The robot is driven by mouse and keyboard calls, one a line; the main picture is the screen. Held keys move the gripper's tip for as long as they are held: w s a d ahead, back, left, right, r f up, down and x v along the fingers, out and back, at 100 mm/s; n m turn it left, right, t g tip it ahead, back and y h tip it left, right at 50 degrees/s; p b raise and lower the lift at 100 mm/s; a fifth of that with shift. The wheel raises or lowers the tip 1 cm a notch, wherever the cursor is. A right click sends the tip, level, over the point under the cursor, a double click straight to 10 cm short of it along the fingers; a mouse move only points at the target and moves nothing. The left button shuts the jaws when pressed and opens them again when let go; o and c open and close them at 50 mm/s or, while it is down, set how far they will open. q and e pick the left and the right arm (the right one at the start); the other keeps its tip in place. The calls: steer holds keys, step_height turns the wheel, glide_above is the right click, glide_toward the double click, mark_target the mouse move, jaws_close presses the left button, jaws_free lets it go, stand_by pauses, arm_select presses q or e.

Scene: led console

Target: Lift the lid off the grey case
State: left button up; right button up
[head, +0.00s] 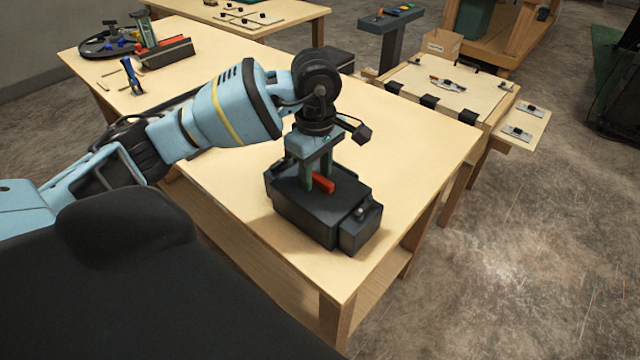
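The grey case (300,209) is a dark box on the near wooden table. A red handle (324,184) sits on its top, on the lid (346,185). The lid appears to rest on the case, and no gap shows between them. My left gripper (317,180) points down over the case from above. Its two fingers are apart, one on either side of the red handle, low near the lid. Whether they touch the handle is hard to see. My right gripper is not in view.
A smaller dark block with a knob (361,226) is at the case's right end. The near table (420,150) is clear to the right. A blue tool (131,76) and a dark round tray (103,47) are at its far left. A panel table (480,92) stands behind.

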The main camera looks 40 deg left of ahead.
mark_target(316, 175)
arm_select(q)
steer(key=shift+f, duration=0.1)
steer(key=shift+c, duration=0.3)
jaws_close()
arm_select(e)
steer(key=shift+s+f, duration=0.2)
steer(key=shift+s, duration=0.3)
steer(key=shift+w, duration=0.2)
